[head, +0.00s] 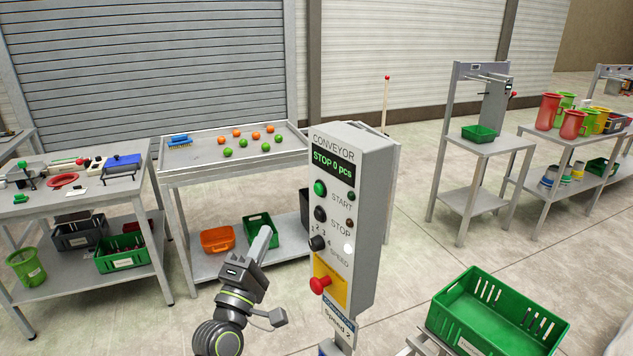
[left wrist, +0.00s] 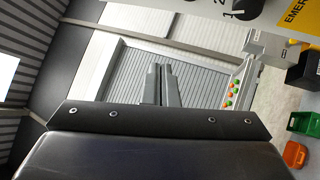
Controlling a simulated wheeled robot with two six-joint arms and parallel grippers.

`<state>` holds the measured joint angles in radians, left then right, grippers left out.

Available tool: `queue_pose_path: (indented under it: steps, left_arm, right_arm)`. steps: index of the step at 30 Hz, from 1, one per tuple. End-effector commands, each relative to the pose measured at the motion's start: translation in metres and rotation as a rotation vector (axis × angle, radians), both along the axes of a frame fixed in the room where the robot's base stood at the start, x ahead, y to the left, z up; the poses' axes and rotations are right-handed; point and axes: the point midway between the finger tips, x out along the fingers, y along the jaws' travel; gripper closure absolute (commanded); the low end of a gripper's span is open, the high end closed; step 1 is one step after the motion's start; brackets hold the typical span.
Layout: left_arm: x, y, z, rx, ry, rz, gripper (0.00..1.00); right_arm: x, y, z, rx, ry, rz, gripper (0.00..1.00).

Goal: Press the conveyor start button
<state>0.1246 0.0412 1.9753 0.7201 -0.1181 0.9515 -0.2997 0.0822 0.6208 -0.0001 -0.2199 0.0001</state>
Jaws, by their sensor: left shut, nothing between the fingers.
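The conveyor control box (head: 373,220) stands upright on a post in the middle of the head view. Its display (head: 332,163) reads "STOP 0 pcs". The green start button (head: 320,188) is below the display, beside the label START. A black stop button (head: 320,213) sits under it. My left gripper (head: 266,230) is shut and empty, left of the box and lower than the start button, apart from it. In the left wrist view its closed fingers (left wrist: 162,72) point up, and part of the box (left wrist: 215,8) shows at top right. My right gripper is not in view.
Below the stop button are a speed knob (head: 317,243) and a red emergency button (head: 320,285) on a yellow plate. A table with orange and green balls (head: 236,133) stands behind. A green crate (head: 495,318) is at lower right. The space just left of the box is free.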

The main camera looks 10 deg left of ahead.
Motion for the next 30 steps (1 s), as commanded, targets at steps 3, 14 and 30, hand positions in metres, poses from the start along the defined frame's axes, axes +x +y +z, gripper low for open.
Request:
queue_pose_path:
  steps: [3,14,30]
  left_arm:
    - [-0.012,-0.003,0.046,-0.069,-0.078,-0.041,1.00]
    - [-0.021,-0.005,0.069,-0.114,-0.122,-0.071,1.00]
    - [0.008,-0.032,0.067,-0.114,-0.122,-0.071,1.00]
  right_arm:
    - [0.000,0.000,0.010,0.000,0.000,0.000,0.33]
    - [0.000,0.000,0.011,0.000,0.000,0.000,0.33]
    - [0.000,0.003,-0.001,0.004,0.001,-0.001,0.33]
